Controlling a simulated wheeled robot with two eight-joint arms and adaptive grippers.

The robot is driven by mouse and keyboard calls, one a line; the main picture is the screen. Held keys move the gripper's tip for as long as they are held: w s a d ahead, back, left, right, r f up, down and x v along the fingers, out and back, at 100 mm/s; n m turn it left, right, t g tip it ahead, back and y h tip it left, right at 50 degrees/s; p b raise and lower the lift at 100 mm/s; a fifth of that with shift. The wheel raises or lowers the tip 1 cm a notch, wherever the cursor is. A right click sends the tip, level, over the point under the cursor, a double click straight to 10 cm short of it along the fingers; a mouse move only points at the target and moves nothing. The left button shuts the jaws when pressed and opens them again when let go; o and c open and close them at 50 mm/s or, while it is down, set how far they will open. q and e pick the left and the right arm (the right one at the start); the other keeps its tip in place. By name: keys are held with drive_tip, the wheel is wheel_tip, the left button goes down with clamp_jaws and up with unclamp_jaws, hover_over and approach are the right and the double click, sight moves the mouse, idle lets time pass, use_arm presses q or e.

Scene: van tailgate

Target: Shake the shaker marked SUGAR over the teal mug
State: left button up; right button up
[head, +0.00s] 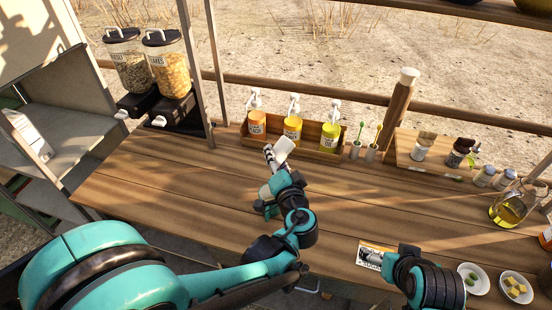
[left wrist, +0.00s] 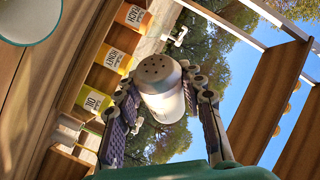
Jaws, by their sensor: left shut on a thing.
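My left gripper (head: 276,153) is shut on a white shaker (head: 284,146), held tilted above the table in front of the bottle rack. In the left wrist view the shaker (left wrist: 161,84) lies between both fingers (left wrist: 165,100), its holed cap toward the camera. No marking on it is readable. A round, pale-insided mug with a teal rim (left wrist: 28,18) shows at the top left of the left wrist view, cut off and apart from the shaker. In the head view my left arm covers much of that area, and I cannot make out the mug surely. My right arm's end (head: 408,262) shows at lower right; its fingers are unclear.
A wooden rack (head: 317,138) of labelled pump bottles stands behind the left gripper. Two cereal dispensers (head: 166,68) stand at back left. A card (head: 374,255), an oil jug (head: 508,210) and small dishes (head: 472,279) are at right. The middle tabletop (head: 370,205) is clear.

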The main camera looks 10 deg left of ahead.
use_arm(q)
drive_tip(key=shift+f, duration=0.15)
use_arm(e)
drive_tip(key=shift+f, duration=0.15)
use_arm(q)
wheel_tip(320, 180, down, 5)
drive_tip(key=b, duration=0.4)
drive_tip(key=shift+b, duration=0.3)
use_arm(e)
wheel_tip(320, 180, down, 4)
drive_tip(key=shift+f, duration=0.25)
use_arm(q)
wheel_tip(320, 180, up, 5)
drive_tip(key=p, duration=0.4)
drive_tip(key=shift+r+p, duration=0.2)
drive_tip(key=shift+p, duration=0.1)
drive_tip(key=shift+f, duration=0.15)
use_arm(e)
wheel_tip(320, 180, up, 4)
drive_tip(key=shift+r, duration=0.15)
wheel_tip(320, 180, down, 5)
drive_tip(key=b, duration=0.5)
use_arm(q)
wheel_tip(320, 180, down, 5)
use_arm(e)
drive_tip(key=shift+r, duration=0.25)
